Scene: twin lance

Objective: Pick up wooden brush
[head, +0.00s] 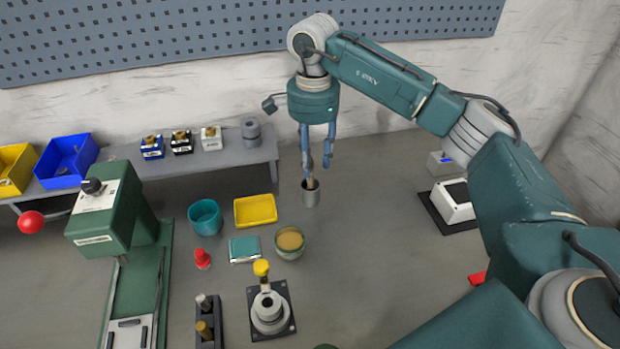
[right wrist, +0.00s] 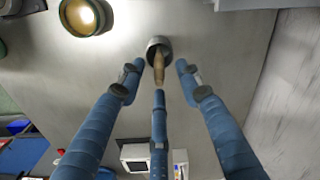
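The wooden brush (head: 310,183) stands in a small grey metal cup (head: 311,198) on the table. Only its upper wooden part shows; the rest is hidden inside the cup. My right gripper (head: 317,166) points down just above the cup, its blue fingers apart. In the right wrist view the brush (right wrist: 159,70) rises from the cup (right wrist: 153,44), and the open fingers of the gripper (right wrist: 159,80) spread around its line. I cannot tell whether any finger touches it. My left gripper is not in view.
A glass jar (head: 290,243), a yellow tray (head: 255,210) and a teal bowl (head: 205,217) stand left of the cup. A green press (head: 120,230) is farther left. A white device (head: 453,201) stands to the right. The table between cup and device is clear.

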